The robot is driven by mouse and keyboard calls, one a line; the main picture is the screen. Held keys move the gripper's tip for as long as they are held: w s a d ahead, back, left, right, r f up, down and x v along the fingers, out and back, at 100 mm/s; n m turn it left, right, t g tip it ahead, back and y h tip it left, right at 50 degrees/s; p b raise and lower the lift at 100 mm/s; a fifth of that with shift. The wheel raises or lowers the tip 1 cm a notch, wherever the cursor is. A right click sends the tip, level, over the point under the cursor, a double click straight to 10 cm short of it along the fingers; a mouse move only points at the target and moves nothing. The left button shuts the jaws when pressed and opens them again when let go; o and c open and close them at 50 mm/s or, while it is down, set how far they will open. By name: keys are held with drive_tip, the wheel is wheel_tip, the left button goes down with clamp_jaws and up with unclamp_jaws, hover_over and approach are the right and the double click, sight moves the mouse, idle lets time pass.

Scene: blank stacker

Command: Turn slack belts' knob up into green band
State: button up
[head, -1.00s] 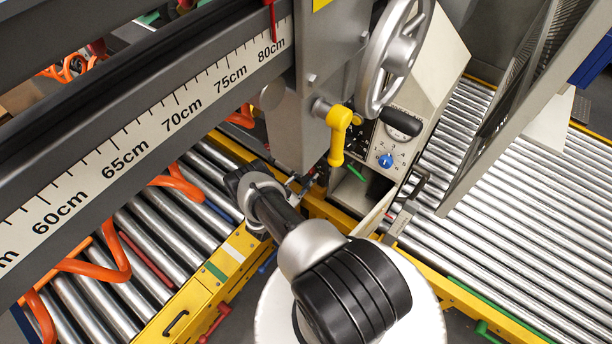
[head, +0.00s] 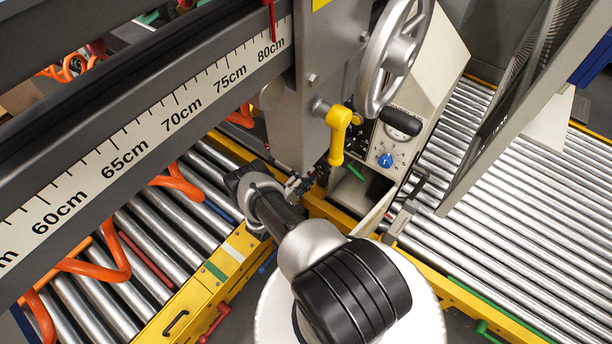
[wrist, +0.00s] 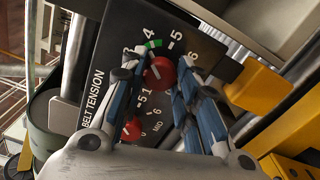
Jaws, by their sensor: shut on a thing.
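The wrist view shows a dark panel (wrist: 112,52) marked BELT TENSION, with two red knobs. My gripper (wrist: 160,68) has its blue-and-grey fingers on either side of the upper red knob (wrist: 161,73) and is shut on it. A short green band (wrist: 153,44) lies on that knob's scale, between 4 and 5. The knob's pointer cannot be made out. The lower red knob (wrist: 131,130), by the word MID, is partly hidden behind the left finger. In the head view my gripper (head: 299,184) is small beside the grey column, and the panel cannot be made out.
A yellow lever (head: 338,135) hangs close to my gripper in the head view; a yellow part (wrist: 258,85) is right of the fingers in the wrist view. The handwheel (head: 398,55) and a blue knob (head: 386,160) are beyond. Roller conveyors (head: 510,190) lie on both sides.

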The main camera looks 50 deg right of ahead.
drive_tip(key=shift+m, duration=0.6)
drive_tip(key=o, duration=1.1)
drive_tip(key=shift+a, duration=0.1)
drive_tip(key=a, duration=0.8)
drive_tip(key=s+a, duration=0.1)
drive_tip(key=a, duration=0.2)
drive_tip(key=shift+a, duration=0.4)
drive_tip(key=shift+s, duration=0.1)
